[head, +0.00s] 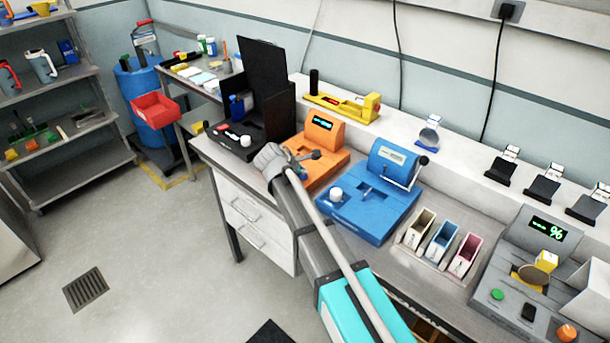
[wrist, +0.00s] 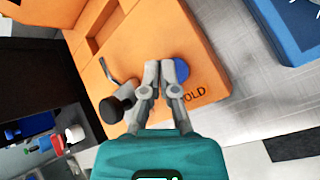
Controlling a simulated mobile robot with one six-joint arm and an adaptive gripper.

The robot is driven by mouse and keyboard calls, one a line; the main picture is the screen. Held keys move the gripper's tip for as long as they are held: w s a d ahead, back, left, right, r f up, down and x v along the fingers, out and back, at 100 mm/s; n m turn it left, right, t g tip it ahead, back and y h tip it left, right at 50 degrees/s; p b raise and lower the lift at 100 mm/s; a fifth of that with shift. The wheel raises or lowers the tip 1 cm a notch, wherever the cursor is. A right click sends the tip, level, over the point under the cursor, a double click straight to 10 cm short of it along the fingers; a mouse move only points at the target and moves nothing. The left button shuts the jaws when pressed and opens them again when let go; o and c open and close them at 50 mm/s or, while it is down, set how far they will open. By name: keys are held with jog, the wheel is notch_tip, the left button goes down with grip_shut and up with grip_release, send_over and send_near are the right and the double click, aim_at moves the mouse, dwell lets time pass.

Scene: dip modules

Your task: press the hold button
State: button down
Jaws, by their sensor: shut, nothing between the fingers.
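The orange module (head: 322,128) stands on the bench between the black box and the blue module. In the wrist view its orange top (wrist: 170,30) shows a round blue button (wrist: 183,71) beside a printed label, of which "OLD" is readable. My gripper (wrist: 160,70) is shut and empty. Its fingertips are over the button's edge and hide part of it; I cannot tell whether they touch. A black-knobbed lever (wrist: 118,105) is left of the fingers.
The blue module (head: 375,190) with a lever stands close to the right. The open black box (head: 262,110) is close to the left. Several small bins (head: 440,240) and a grey scale (head: 520,255) stand farther right. A yellow device (head: 345,103) lies on the ledge behind.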

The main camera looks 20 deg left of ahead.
aim_at(302, 177)
jog(key=shift+r, duration=0.15)
notch_tip(302, 177, up, 6)
jog(key=p, duration=0.6)
dwell(0.5)
dwell(0.5)
jog(key=shift+s, duration=0.1)
